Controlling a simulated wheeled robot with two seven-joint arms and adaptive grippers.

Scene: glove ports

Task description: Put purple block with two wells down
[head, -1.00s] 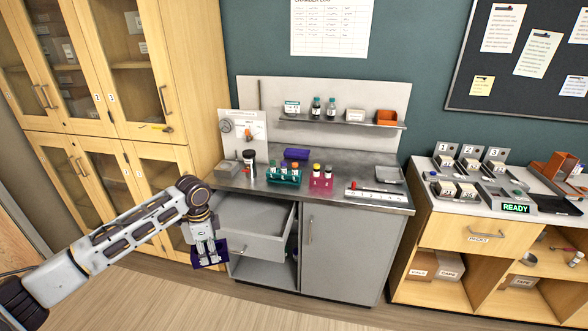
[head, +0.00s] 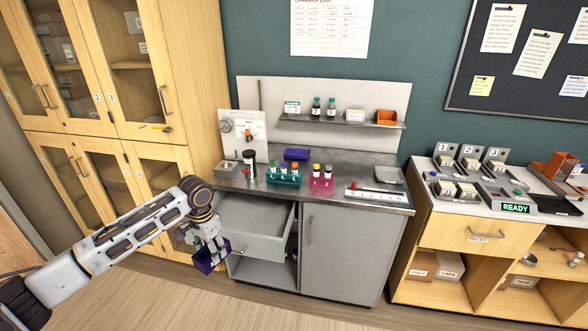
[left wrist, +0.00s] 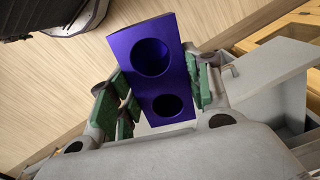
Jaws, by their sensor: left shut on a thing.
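The purple block with two wells (head: 207,261) is in my left gripper (head: 211,250), in front of the grey bench's left side, beside the open drawer. In the left wrist view the block (left wrist: 178,72) shows its two round wells facing the camera, both looking empty. The green-padded fingers of my left gripper (left wrist: 160,95) are shut on its two sides. The block hangs in the air below bench-top height, tilted in the head view. My right gripper is not in view.
The grey drawer (head: 254,225) stands open and looks empty. On the bench top (head: 340,165) are a teal rack (head: 284,176) with vials, a pink rack (head: 321,182) with vials and another purple block (head: 296,154). A wooden cabinet (head: 120,120) stands left.

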